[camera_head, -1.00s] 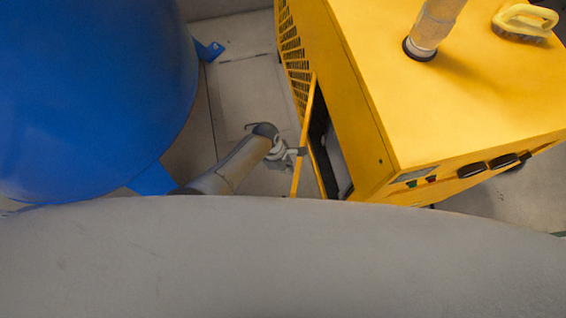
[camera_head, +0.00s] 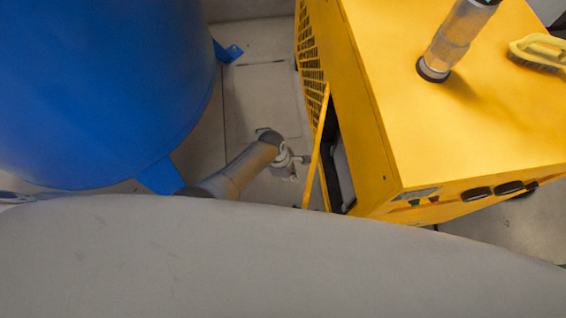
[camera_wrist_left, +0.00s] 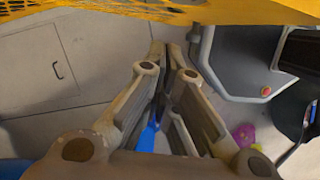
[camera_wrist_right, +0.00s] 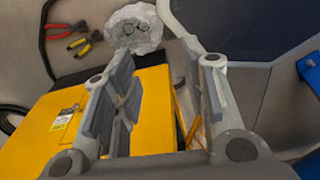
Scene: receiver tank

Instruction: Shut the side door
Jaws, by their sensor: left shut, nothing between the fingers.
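The side door (camera_head: 315,165) is a thin yellow panel on the left side of the yellow cabinet (camera_head: 365,120). It stands ajar, with a dark gap between it and the cabinet. My left gripper (camera_head: 305,159) is at the door's outer face, fingertips close to or touching it; I cannot tell which. In the left wrist view its fingers (camera_wrist_left: 166,52) are together and empty, below a yellow perforated panel (camera_wrist_left: 215,10). My right gripper (camera_wrist_right: 158,55) shows only in the right wrist view, its fingers spread and empty.
A large blue tank (camera_head: 100,90) stands left of the cabinet, with floor (camera_head: 255,100) between them.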

